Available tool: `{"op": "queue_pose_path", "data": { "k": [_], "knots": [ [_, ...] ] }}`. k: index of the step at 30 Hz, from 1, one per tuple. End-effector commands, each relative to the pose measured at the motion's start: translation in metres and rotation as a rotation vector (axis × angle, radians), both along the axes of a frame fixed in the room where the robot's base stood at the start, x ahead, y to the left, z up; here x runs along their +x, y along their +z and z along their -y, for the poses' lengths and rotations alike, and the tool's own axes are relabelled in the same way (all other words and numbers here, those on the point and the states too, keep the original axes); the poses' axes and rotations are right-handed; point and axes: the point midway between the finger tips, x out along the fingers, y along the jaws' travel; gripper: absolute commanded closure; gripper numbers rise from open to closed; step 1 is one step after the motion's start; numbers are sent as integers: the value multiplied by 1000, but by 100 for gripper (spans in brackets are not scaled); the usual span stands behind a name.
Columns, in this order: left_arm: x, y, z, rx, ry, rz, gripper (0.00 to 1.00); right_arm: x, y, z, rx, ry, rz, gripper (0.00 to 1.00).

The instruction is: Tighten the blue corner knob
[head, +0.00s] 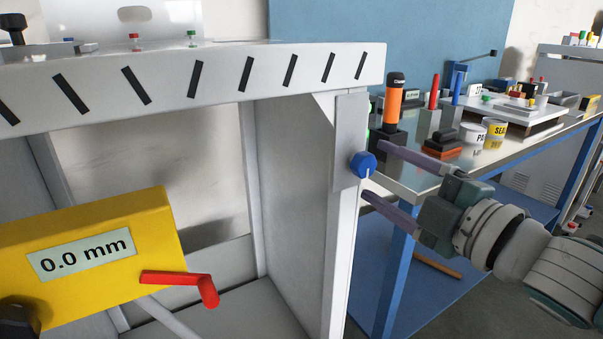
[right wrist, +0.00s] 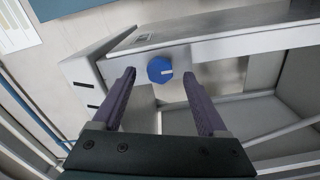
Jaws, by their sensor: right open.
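The blue corner knob (head: 363,165) sits on a grey plate (head: 348,128) at the right front post of the white frame, with a light pointer mark on its face. My right gripper (head: 364,168) comes in from the right, open, with one finger above and one below the knob's height. In the right wrist view the knob (right wrist: 160,70) shows between and beyond the two open fingers (right wrist: 158,85), not gripped. Whether a finger touches it I cannot tell. My left gripper is not in view.
A yellow box (head: 95,262) reading 0.0 mm with a red lever (head: 185,284) is at lower left. The white frame's striped top beam (head: 220,75) runs above. A blue-legged workbench (head: 400,180) with an orange-handled tool (head: 394,105) and several items stands behind my right gripper.

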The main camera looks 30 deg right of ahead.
Motion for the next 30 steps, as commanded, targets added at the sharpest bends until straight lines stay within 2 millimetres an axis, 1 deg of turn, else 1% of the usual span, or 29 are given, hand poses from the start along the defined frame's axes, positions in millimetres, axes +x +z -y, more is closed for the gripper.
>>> {"op": "queue_pose_path", "data": {
  "k": [1, 6, 9, 12, 17, 30],
  "knots": [
    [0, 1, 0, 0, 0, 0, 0, -11, -1, 1, 2, -1, -4, 24],
    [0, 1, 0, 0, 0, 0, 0, -42, -1, 3, 2, -1, -3, 24],
    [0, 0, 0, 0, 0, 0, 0, -56, -1, 4, 1, 0, -2, 24],
    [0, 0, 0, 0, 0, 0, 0, -65, 0, 5, 1, 0, 0, 24],
    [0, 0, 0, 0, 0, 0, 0, -70, 0, 6, 0, 0, 1, 24],
    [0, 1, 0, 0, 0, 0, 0, -69, 1, 6, 2, -1, 1, 24]
  ]
}}
